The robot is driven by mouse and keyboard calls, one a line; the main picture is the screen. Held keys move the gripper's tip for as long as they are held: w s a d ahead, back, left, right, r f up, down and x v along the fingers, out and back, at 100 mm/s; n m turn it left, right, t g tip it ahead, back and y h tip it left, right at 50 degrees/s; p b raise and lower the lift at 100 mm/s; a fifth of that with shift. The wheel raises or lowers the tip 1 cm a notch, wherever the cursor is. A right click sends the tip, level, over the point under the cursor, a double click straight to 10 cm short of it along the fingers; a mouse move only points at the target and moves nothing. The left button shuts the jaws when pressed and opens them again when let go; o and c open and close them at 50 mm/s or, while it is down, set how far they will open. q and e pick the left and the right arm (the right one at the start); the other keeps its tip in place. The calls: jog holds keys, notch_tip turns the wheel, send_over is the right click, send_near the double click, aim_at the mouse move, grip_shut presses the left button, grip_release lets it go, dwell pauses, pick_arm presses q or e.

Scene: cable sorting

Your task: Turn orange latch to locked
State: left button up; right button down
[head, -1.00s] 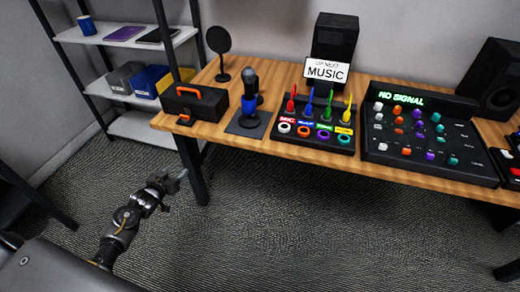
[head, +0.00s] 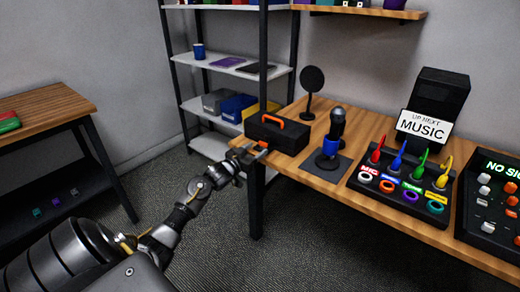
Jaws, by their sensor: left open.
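A black case (head: 281,137) with an orange handle (head: 268,122) stands at the left end of the wooden desk. A small orange piece, apparently the orange latch (head: 263,145), shows low on the case's front, partly hidden by my gripper. My left gripper (head: 247,157) is open, at the desk's left front corner, right beside the latch. I cannot tell whether its fingers touch the latch or straddle it. The latch's turn position is too small to read. My right gripper is out of view.
On the desk (head: 318,181) stand a microphone (head: 336,123) with a blue cup-like part, a round black disc on a stand (head: 312,80), a panel of coloured plugs (head: 402,184) and a "MUSIC" sign (head: 423,127). A metal shelf (head: 210,66) stands behind. Another table (head: 49,106) is at left.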

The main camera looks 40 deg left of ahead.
aim_at(263, 145)
pick_arm(q)
jog(key=shift+w, duration=1.45)
jog(key=c, duration=1)
